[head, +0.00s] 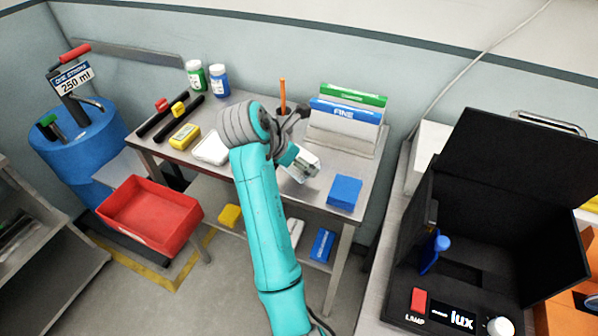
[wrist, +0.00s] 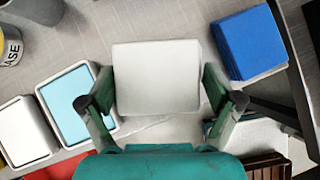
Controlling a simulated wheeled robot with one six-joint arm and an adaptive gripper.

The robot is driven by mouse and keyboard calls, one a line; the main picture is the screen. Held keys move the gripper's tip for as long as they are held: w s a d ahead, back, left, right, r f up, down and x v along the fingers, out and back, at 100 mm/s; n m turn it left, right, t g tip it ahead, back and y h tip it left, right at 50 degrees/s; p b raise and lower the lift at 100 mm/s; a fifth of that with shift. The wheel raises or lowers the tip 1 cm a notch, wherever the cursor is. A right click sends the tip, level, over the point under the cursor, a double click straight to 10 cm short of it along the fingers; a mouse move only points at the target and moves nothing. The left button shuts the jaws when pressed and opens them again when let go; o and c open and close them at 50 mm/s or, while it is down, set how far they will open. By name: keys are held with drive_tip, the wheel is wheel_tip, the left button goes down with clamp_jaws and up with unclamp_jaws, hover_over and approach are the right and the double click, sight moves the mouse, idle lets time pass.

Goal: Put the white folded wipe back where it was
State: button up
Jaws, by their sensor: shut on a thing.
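The white folded wipe (wrist: 155,78) is a pale, rounded square block between the two fingers of my gripper (wrist: 165,103) in the wrist view. The fingers are shut on its left and right sides. In the head view my gripper (head: 297,163) is over the right part of the metal table, with the white wipe (head: 305,166) at its end. The gap between wipe and tabletop is hard to judge. A blue folded stack (head: 345,192) lies to the right on the table; it also shows in the wrist view (wrist: 248,42).
A holder with green and blue FINE packs (head: 345,112) stands behind my gripper. A white tray (head: 211,148) and a yellow block (head: 184,136) lie left. The wrist view shows a light-blue-filled tray (wrist: 80,100). A black lamp box (head: 480,200) stands right.

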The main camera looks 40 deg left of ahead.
drive_tip(key=shift+f, duration=2.35)
drive_tip(key=o, duration=1.2)
drive_tip(key=shift+o, duration=0.2)
